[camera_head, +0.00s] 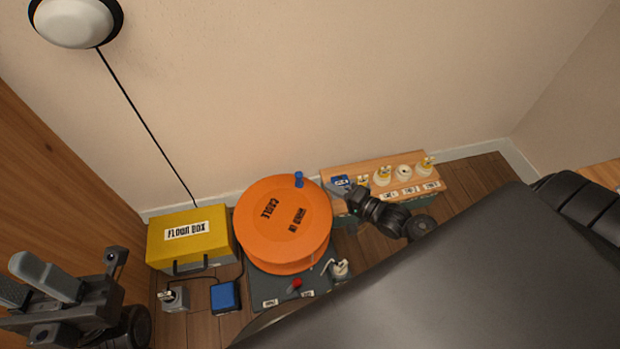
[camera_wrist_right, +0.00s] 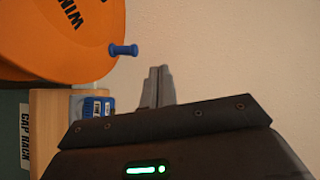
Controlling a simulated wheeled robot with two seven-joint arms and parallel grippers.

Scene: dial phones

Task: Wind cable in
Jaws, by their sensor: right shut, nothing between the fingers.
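The orange cable reel (camera_head: 283,240), marked with "WIND IN", lies flat on a dark base plate (camera_head: 262,292). A blue handle peg (camera_head: 299,180) stands at its far rim; the peg also shows in the right wrist view (camera_wrist_right: 123,50). My right gripper (camera_head: 342,184) is shut and empty, to the right of the peg and apart from it. Its closed fingers (camera_wrist_right: 158,88) point toward the wall in the right wrist view. My left gripper (camera_head: 75,275) is at the lower left, away from the reel; its jaw opening is unclear. A dark cable (camera_head: 145,122) runs from the wall lamp down behind the yellow box.
A yellow "FLOOR BOX" (camera_head: 190,250) stands left of the reel, with a blue block (camera_head: 225,296) and a grey socket piece (camera_head: 173,298) in front. A wooden cap rack (camera_head: 350,173) with several white caps stands to the right. The wall (camera_head: 330,80) is close behind.

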